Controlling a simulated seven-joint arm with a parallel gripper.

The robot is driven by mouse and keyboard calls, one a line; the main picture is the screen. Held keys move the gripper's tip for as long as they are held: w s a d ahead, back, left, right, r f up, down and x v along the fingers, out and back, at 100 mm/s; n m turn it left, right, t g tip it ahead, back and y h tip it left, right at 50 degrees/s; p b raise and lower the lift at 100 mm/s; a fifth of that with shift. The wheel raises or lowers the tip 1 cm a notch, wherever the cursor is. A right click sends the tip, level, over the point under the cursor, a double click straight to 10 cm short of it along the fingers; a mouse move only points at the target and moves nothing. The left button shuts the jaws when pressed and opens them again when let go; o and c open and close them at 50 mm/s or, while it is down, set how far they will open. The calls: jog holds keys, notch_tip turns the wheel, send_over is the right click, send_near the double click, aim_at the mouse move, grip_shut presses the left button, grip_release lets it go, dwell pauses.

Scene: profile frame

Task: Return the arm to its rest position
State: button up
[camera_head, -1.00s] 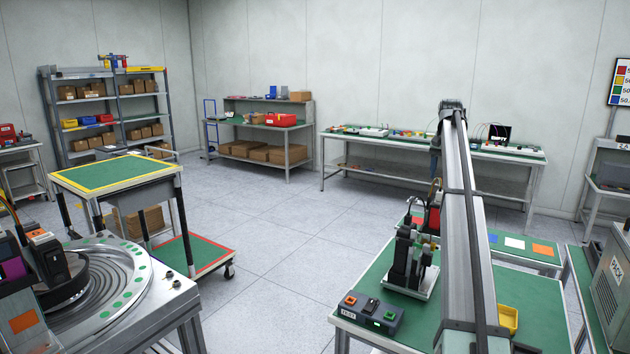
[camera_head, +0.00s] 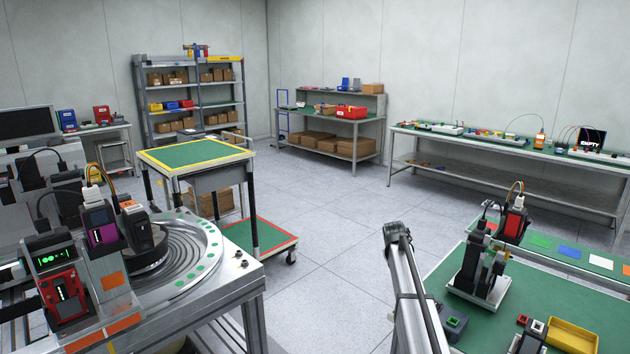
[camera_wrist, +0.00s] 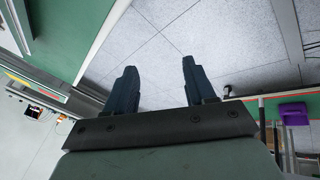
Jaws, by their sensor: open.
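My gripper (camera_wrist: 157,88) shows in the wrist view with its two dark fingers apart and nothing between them. Grey floor lies behind the fingers. In the head view my arm rises at the lower middle, left of the green-topped bench (camera_head: 530,300). My gripper's fingers cannot be made out in the head view.
The bench holds a small press-like fixture (camera_head: 482,272) and a yellow tray (camera_head: 572,338). A rotary table (camera_head: 190,250) with devices stands at left, a green-topped cart (camera_head: 195,151) behind it. Shelving and a long table (camera_head: 480,147) line the walls. The middle floor is free.

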jog(key=s+a+f+n+t, duration=0.1)
jog(key=s+a+f+n, duration=0.2)
jog(key=a+f, duration=0.4)
jog(key=s+a+f+n+t, duration=0.2)
jog(key=s+a+f+n, duration=0.15)
jog(key=a, duration=0.45)
jog(key=s+d+f+m+g+y, duration=0.15)
jog(key=s+f+g, duration=0.25)
jog(key=s+f, duration=1)
jog(key=s+d+f+m+g, duration=0.1)
jog(key=s+f+m+g, duration=0.2)
jog(key=s+f, duration=1.1)
jog(key=s+f+m+g+y, duration=0.1)
jog(key=s+f+m+g, duration=0.1)
jog(key=s, duration=1.6)
jog(key=s+f+m+g+y, duration=0.1)
jog(key=s+g, duration=0.4)
jog(key=s, duration=1.3)
jog(key=shift+s+a+f+m, duration=0.3)
jog(key=shift+a+f+m, duration=0.1)
jog(key=shift+m, duration=0.1)
